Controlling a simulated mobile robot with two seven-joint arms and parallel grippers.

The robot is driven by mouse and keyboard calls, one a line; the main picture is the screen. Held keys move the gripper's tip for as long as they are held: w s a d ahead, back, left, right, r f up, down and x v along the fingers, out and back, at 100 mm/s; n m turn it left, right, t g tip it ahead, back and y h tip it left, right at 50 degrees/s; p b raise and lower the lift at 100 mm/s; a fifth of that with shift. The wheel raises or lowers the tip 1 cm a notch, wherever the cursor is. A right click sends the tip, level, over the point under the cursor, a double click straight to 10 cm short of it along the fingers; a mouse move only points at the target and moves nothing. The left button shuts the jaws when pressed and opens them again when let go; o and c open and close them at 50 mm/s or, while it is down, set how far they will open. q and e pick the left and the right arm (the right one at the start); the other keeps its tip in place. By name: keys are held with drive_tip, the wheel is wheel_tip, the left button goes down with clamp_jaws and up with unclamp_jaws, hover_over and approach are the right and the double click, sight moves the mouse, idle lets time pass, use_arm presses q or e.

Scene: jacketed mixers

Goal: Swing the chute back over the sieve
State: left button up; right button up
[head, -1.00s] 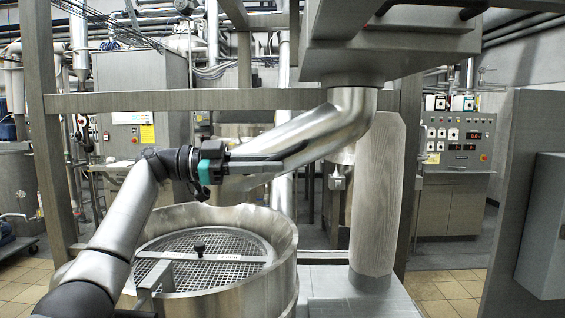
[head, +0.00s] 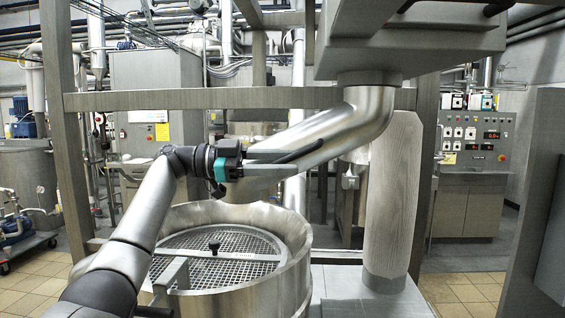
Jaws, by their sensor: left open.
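The chute (head: 358,122) is a shiny bent metal pipe. It comes down from under the grey hopper and slopes left, its lower end showing above the back of the sieve drum. The sieve (head: 235,268) is a round wire mesh with a crossbar and black knob, inside an open steel drum (head: 293,275). My left gripper (head: 296,160) is open at the lower part of the chute. One dark finger shows across the chute and a grey finger lies below it; I cannot tell whether they touch it. My right gripper is not in view.
The grey hopper (head: 415,40) hangs above at the right. A pale fabric-like sleeve (head: 391,195) stands right of the drum. A frame crossbar (head: 215,99) runs behind the chute. A control panel (head: 475,143) is at the back right.

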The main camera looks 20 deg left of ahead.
use_arm(q)
drive_tip(key=b+v, duration=0.1)
drive_tip(key=v, duration=1.4)
idle(0.3)
